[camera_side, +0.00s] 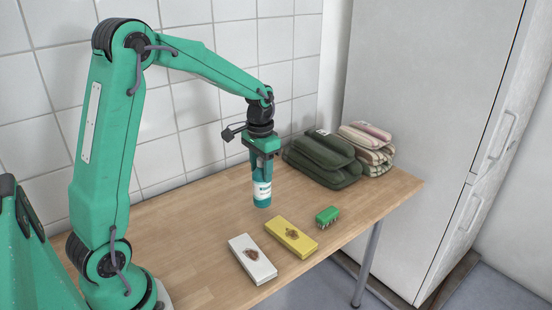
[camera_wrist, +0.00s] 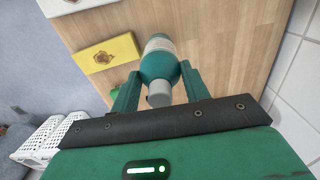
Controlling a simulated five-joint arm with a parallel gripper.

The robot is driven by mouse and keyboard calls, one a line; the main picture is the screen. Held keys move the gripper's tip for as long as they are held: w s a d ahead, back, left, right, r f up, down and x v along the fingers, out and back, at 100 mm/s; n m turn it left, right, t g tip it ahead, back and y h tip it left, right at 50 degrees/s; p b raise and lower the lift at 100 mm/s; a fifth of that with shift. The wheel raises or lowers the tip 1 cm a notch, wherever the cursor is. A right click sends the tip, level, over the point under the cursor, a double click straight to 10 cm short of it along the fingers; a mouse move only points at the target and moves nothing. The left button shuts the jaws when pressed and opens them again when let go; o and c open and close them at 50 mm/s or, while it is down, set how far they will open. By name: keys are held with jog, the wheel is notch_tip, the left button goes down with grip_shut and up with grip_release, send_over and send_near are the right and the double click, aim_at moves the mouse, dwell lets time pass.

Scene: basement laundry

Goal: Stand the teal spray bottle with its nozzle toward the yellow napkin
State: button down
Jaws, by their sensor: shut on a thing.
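The teal spray bottle (camera_side: 262,192) has a pale label and stands upright under my gripper (camera_side: 264,165). Its base is at or just above the wooden table; I cannot tell which. In the wrist view the bottle (camera_wrist: 158,62) lies between the two fingers of my gripper (camera_wrist: 161,92), its pale grey top nearest the camera. My gripper is shut on its upper part. Which way the nozzle points is not clear. The yellow napkin (camera_side: 291,237) lies flat on the table, in front and right of the bottle, and also shows in the wrist view (camera_wrist: 107,53).
A white napkin (camera_side: 253,259) lies left of the yellow one. A green brush (camera_side: 327,216) sits right of it. Folded dark green towels (camera_side: 320,165) and striped towels (camera_side: 368,152) are at the back right. The tiled wall (camera_side: 200,100) runs behind the table (camera_side: 180,235).

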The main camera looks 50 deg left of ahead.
jog(key=shift+f, duration=2.1)
jog(key=c, duration=0.7)
grip_release()
notch_tip(320, 180, up, 11)
jog(key=shift+r, duration=0.65)
jog(key=shift+s+d, duration=0.1)
